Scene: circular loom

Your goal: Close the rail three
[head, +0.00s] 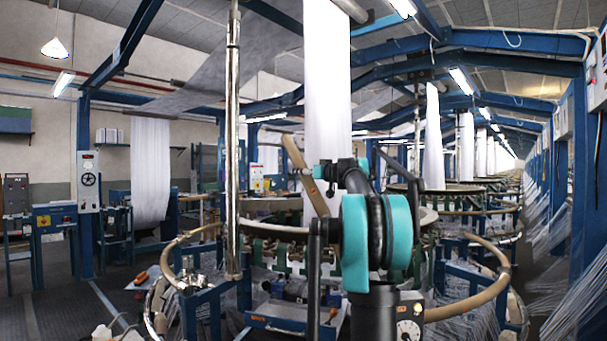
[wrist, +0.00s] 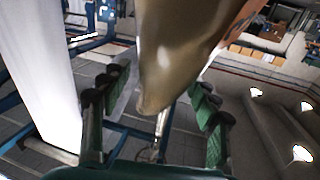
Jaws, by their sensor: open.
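A tan rail (wrist: 185,55) with a rounded end fills the upper middle of the wrist view. Its end hangs between the spread fingers of my gripper (wrist: 158,88). The green finger pads stand apart on either side, and I see no clear contact with the rail. In the head view a tan rail (head: 297,160) slants steeply up beside the white fabric, just behind my arm, which hides its lower part. My gripper cannot be made out there behind the arm. Other tan rails curve around the loom at left (head: 190,238) and right (head: 492,285). No label shows which is rail three.
A white fabric column (head: 326,80) rises from the loom's middle, and also shows left of my fingers in the wrist view (wrist: 38,70). A shiny vertical pole (head: 233,140) stands left of my arm. Blue frame beams surround the loom.

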